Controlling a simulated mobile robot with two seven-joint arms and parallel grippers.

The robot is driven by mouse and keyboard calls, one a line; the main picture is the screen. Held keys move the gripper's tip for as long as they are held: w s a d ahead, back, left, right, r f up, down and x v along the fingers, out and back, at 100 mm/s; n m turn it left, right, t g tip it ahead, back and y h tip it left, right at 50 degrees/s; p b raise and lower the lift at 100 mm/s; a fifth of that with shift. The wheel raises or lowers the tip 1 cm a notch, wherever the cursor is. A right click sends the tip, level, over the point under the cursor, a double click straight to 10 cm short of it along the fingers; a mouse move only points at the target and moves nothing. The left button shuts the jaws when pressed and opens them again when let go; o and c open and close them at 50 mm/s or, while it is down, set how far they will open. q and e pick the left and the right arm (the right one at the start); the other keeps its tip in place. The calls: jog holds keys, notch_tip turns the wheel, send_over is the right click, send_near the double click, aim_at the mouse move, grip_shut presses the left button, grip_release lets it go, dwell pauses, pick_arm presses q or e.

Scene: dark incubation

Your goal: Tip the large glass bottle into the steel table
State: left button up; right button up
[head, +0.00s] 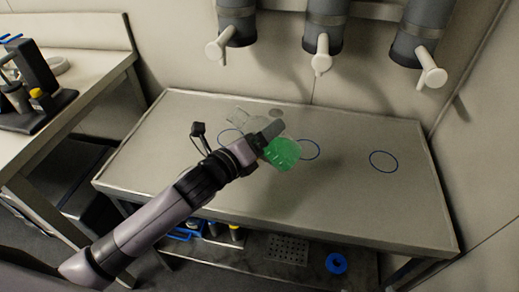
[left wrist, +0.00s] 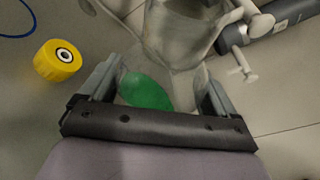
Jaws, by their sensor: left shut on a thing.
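The large glass bottle (head: 283,154) is clear, with green liquid in its rounded end. My left gripper (head: 270,133) is shut on it, above the left-middle of the steel table (head: 345,205). The bottle is tilted well over in the head view, its clear narrower part toward the upper left and the green end toward the lower right. In the left wrist view the green liquid (left wrist: 147,92) shows between the two fingers (left wrist: 160,85). The gripper hides the bottle's middle. I cannot tell whether liquid is leaving it. My right gripper is not in view.
Blue rings mark the tabletop, one (head: 384,161) at the right on clear surface. Grey cylinders with white taps (head: 322,58) hang above the back edge. A side bench (head: 95,75) stands at left. A lower shelf holds a blue ring-shaped item (head: 337,263). A yellow cap (left wrist: 58,60) shows in the left wrist view.

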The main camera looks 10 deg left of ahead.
aim_at(258, 130)
pick_arm(q)
jog(key=shift+r, duration=0.1)
jog(key=shift+d+r+n+t+h, duration=0.25)
jog(key=shift+r+n+t+h, duration=0.05)
jog(key=shift+r+n, duration=0.35)
jog(key=shift+d+r+n+b, duration=0.15)
jog(key=shift+r+n+b, duration=0.3)
jog(key=shift+n, duration=0.3)
jog(key=shift+r+t, duration=0.15)
jog(key=shift+t, duration=0.15)
jog(key=shift+r+n, duration=0.1)
jog(key=shift+n, duration=0.2)
jog(key=shift+d+r+n+t+b, duration=0.1)
jog(key=shift+r+n+t+b, duration=0.4)
jog(key=shift+n, duration=0.3)
jog(key=shift+r, duration=0.1)
